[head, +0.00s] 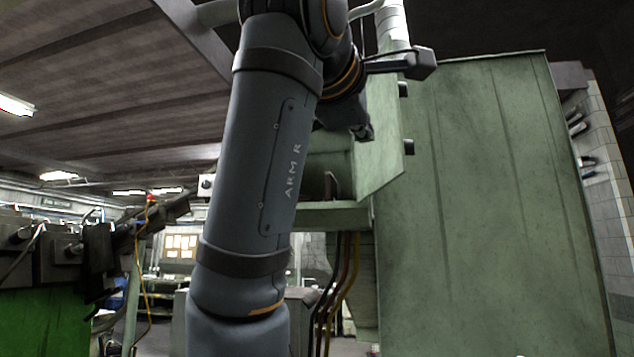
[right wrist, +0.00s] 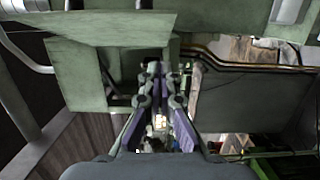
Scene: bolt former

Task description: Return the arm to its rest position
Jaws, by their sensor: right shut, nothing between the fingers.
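My right arm, marked ARM R, rises through the middle of the head view and bends over at the top. My right gripper (head: 364,132) shows small and dark beyond the arm, in front of the pale green machine panel (head: 385,150). In the right wrist view the right gripper (right wrist: 157,72) is shut, with its fingertips together and nothing held. Whether it touches the machine cannot be told. My left gripper is not in view.
A tall green cabinet (head: 480,200) stands to the right of the arm. Brown and dark hoses (head: 345,285) hang below the green machine. A bright green machine with dark blocks (head: 45,320) stands at the left. A white pipe (right wrist: 28,55) runs at the wrist view's left.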

